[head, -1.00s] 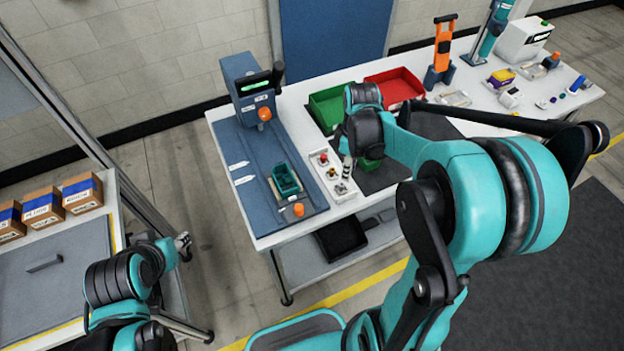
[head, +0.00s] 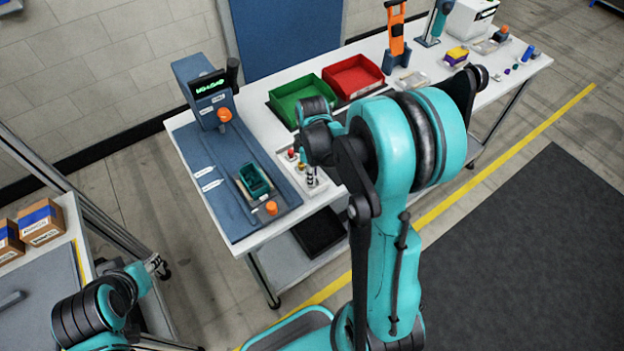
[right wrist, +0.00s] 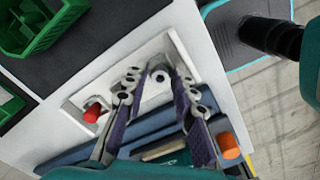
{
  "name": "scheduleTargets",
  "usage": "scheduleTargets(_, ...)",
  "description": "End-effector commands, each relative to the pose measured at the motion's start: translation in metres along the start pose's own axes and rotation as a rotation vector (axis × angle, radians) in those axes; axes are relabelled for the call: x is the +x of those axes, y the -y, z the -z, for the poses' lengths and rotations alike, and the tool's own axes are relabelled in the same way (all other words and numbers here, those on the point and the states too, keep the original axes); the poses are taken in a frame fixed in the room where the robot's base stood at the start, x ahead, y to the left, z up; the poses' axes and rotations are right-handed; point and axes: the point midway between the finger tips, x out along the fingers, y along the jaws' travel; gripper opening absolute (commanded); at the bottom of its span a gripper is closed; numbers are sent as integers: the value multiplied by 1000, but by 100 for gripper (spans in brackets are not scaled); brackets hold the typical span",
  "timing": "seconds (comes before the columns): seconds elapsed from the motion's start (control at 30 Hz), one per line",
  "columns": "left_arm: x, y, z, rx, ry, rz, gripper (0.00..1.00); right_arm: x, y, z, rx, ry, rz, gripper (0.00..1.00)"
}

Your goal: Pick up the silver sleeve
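My right gripper (right wrist: 158,88) is over a white plate (right wrist: 78,102) on the bench, with its two fingers spread apart. A small round silver piece (right wrist: 160,74), likely the silver sleeve, shows between the fingertips in the right wrist view. I cannot tell whether either finger touches it. In the head view the right gripper (head: 311,178) points down at the plate, and the silver piece cannot be made out there. My left gripper (head: 156,265) is at the lower left, away from the bench, too small to read.
A red knob (right wrist: 93,112) stands on the same plate. A teal tray (head: 254,180) and an orange knob (head: 271,208) sit on the blue fixture to the left. Green (head: 298,92) and red (head: 352,76) bins stand behind. The bench's front edge is close.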

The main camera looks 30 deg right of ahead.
Motion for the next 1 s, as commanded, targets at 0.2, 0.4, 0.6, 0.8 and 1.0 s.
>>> scheduleTargets(0.2,0,0,0,0,0,0,40,0,0,0,0,0,0,0)
scheduleTargets(0.4,0,0,0,0,0,0,40,-1,0,0,0,0,0,0)
scheduleTargets(0.6,-4,0,3,0,0,0,40,-12,0,0,0,0,0,0)
scheduleTargets(0.8,-14,0,10,0,0,0,40,-48,0,0,0,0,0,0)
scheduleTargets(1.0,-23,0,16,0,0,0,40,-73,19,-46,5,0,0,0)
